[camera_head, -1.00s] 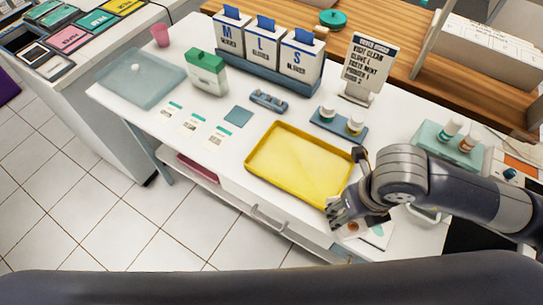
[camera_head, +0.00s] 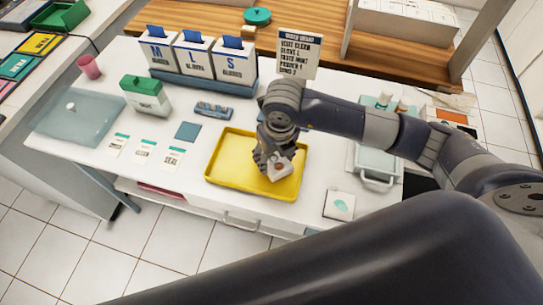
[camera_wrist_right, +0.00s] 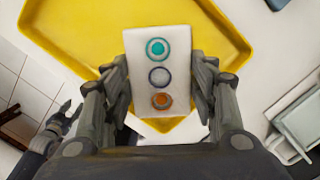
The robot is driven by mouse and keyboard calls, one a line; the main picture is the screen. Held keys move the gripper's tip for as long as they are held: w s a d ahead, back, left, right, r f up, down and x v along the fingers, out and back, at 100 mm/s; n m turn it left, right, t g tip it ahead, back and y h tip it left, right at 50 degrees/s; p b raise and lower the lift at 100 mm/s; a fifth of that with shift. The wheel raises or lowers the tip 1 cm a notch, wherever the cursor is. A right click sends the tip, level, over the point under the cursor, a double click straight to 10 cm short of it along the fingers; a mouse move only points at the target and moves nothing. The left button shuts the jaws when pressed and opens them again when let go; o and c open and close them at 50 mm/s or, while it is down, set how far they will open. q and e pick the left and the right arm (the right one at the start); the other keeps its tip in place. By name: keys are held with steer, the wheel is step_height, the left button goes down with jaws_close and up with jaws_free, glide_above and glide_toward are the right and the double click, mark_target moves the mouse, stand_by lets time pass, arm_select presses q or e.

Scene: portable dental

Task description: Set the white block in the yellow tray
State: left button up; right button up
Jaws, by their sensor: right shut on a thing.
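The yellow tray (camera_head: 222,165) lies on the white table, and my right gripper (camera_head: 274,166) is over its right part. My right gripper is shut on the white block (camera_head: 280,170). In the right wrist view the block (camera_wrist_right: 155,110) sits between the two fingers (camera_wrist_right: 158,95) and shows a teal, a grey and an orange ring on its face. The yellow tray (camera_wrist_right: 75,40) is behind it there. I cannot tell whether the block touches the tray floor. My left gripper (camera_wrist_right: 68,114) shows at the left of the wrist view, its fingers apart and empty.
A white card with a teal mark (camera_head: 340,204) lies right of the tray. A pale tray with a handle (camera_head: 376,160) is further right. A blue pad (camera_head: 187,131), cards (camera_head: 145,150) and a small blue rack (camera_head: 212,110) lie left and behind. Glove boxes (camera_head: 198,57) and a sign (camera_head: 299,53) stand at the back.

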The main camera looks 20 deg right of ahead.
mark_target(272, 158)
steer(key=shift+w+a, duration=0.2)
steer(key=shift+w, duration=0.3)
step_height(272, 158, down, 3)
steer(key=shift+f+p, duration=0.1)
steer(key=shift+p, duration=0.75)
steer(key=shift+f, duration=0.15)
steer(key=shift+f, duration=0.15)
steer(key=shift+f+b, duration=0.15)
steer(key=shift+b, duration=0.15)
steer(key=o, duration=1.2)
steer(key=shift+r, duration=0.25)
